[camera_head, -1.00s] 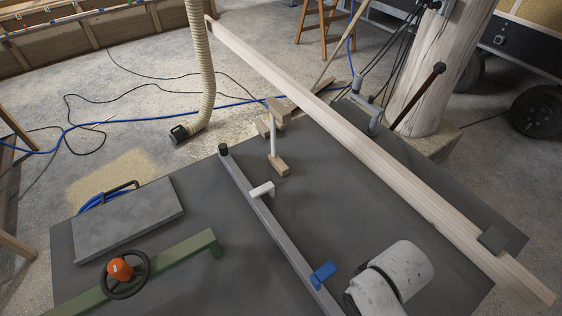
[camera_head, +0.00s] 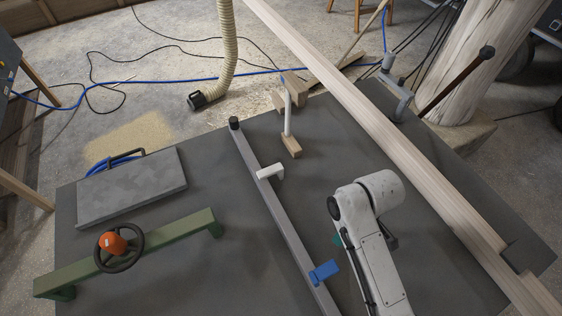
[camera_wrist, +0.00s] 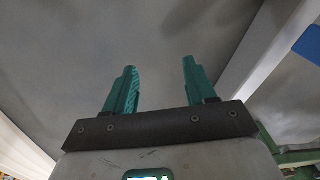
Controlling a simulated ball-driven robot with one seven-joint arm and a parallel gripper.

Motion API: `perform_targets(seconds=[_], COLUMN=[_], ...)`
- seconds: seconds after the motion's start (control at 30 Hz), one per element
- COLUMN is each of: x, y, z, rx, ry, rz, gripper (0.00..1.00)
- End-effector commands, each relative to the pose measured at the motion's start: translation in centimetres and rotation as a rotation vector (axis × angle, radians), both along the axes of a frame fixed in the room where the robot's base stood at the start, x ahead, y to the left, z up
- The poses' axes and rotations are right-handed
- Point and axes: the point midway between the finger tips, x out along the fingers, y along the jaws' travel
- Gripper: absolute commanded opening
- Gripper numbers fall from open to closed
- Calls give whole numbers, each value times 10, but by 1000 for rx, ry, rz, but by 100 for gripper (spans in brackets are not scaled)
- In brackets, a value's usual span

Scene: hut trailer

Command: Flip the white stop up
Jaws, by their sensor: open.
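The white stop (camera_head: 270,172) sits on the long grey rail (camera_head: 262,190) on the dark table. Its arm reaches out to the right of the rail, and its end bends down. My gripper (camera_wrist: 160,78) has two teal fingers, set apart with nothing between them in the wrist view. In the head view only a bit of teal (camera_head: 337,240) shows beside my white arm, to the right of the rail and nearer than the white stop. The fingers are apart from the stop. I cannot make out the white stop in the wrist view.
A blue stop (camera_head: 324,271) is on the same rail, nearer, close to my arm; it also shows in the wrist view (camera_wrist: 312,44). A green beam with a handwheel (camera_head: 120,248) lies left. A long plank (camera_head: 400,145) crosses on the right. A wooden block (camera_head: 291,146) stands beyond.

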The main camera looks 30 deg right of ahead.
Motion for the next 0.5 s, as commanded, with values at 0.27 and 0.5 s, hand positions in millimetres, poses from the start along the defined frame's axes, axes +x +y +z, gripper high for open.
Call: perform_targets(seconds=[0.27,0.5], x=[100,184], y=[-19,-45], z=[-12,11], rx=[87,173], ry=[-28,-103], rz=[373,755], gripper=[55,55])
